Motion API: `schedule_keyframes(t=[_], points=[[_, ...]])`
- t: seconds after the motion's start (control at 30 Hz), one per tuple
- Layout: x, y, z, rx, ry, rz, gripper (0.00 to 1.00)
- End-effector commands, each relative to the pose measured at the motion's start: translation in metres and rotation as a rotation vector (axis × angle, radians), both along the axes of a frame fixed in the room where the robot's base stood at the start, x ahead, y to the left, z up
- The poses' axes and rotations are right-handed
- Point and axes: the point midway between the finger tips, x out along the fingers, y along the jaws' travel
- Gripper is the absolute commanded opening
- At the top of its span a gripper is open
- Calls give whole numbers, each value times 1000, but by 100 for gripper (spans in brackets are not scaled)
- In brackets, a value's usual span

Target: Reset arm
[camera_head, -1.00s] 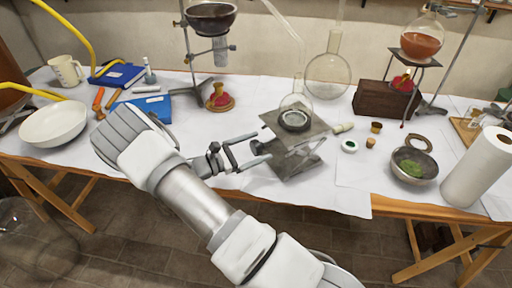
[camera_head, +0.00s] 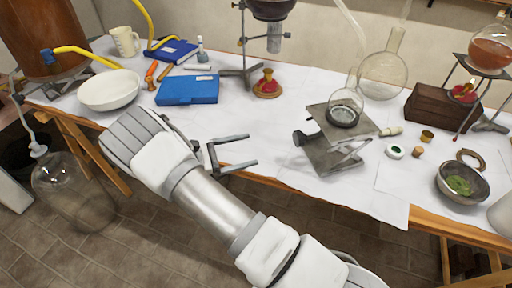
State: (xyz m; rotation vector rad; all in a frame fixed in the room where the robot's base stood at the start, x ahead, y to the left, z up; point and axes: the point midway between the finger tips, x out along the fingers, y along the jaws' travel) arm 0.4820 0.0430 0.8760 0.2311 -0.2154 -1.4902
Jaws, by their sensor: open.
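My gripper (camera_head: 246,153) is open and empty. It is over the front edge of the white-covered table (camera_head: 290,160), left of the lab jack (camera_head: 336,150). Its two fingers point right and are apart from the jack. A small clear flask (camera_head: 345,108) rests on top of the jack. My arm reaches up from the bottom of the view and bends at the left, hiding part of the table's front edge.
A white bowl (camera_head: 110,90), a blue box (camera_head: 188,89) and a red-topped burner (camera_head: 267,84) stand behind my arm. A large round flask (camera_head: 383,76) stands behind the jack. A glass jar (camera_head: 70,190) is on the floor at left. A green-filled bowl (camera_head: 462,182) sits at right.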

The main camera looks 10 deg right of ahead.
Motion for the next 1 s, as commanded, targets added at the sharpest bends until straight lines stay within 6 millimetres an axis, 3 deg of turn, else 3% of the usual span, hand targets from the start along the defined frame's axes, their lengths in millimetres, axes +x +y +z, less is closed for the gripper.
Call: schedule_keyframes(t=[0.57,0.77,1.0], points=[[0,1,2,5,-2,-4,96],[-8,-12,27,121,-42,-81,96],[-33,-37,77,388,-151,-247,96]])
